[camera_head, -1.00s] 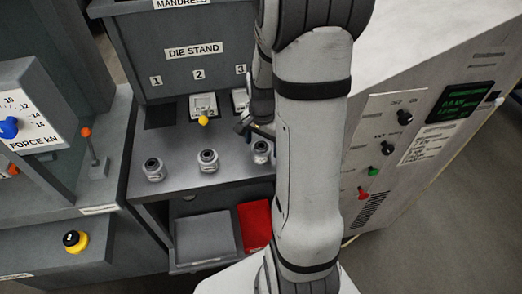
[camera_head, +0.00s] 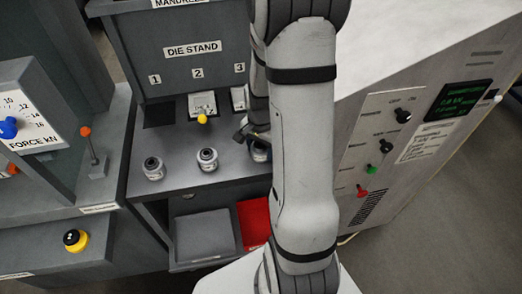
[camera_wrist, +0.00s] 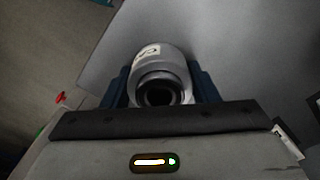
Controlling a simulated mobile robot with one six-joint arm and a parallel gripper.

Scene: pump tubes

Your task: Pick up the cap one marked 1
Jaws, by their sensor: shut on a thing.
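My gripper (camera_wrist: 160,88) is shut on a grey-white cap (camera_wrist: 163,62) with a dark round opening. The blue fingers press on its two sides. The cap carries a pale label whose mark I cannot read. In the head view this is the right cap (camera_head: 259,153), at the stand's shelf and mostly hidden by my arm. Two like caps stand upright on the shelf, the left cap (camera_head: 153,169) and the middle cap (camera_head: 208,160). Their marks are too small to read.
The die stand (camera_head: 182,70) has slots numbered 1, 2 and 3. A yellow-knobbed part (camera_head: 202,118) sits below number 2. A control cabinet (camera_head: 350,195) is close on the right.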

